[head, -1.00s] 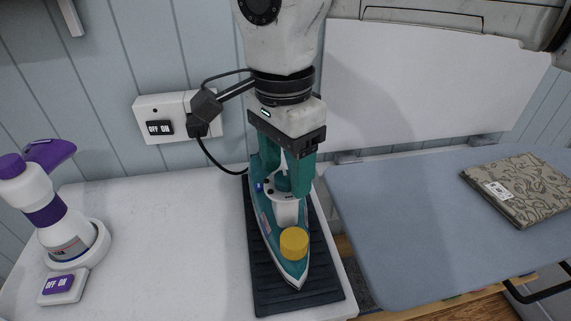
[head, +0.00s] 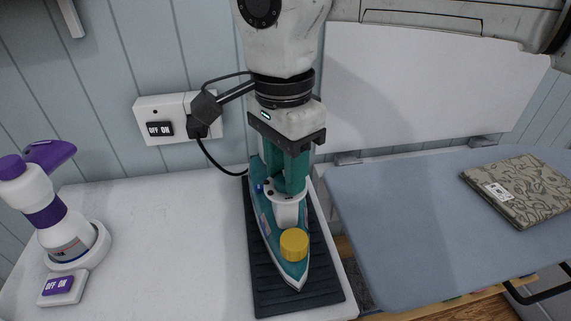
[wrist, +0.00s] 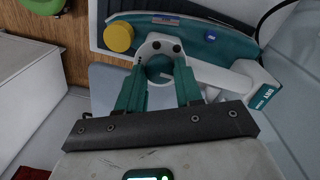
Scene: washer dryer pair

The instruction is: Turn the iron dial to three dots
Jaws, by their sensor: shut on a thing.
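A teal and white iron (head: 266,225) lies on a dark ribbed mat (head: 265,285), its tip toward the front. A round yellow knob (head: 294,244) sits near the tip; it also shows in the wrist view (wrist: 119,37). My gripper (head: 284,192) points down at the front of the iron's handle, behind the yellow knob and apart from it. In the wrist view its teal fingers (wrist: 160,78) are on either side of the white round handle front. They are shut on part of the iron; the exact contact is hard to see.
A wall outlet (head: 158,115) with a plugged cord is behind. A blue ironing board (head: 400,230) with a folded patterned cloth (head: 520,190) is at the right.

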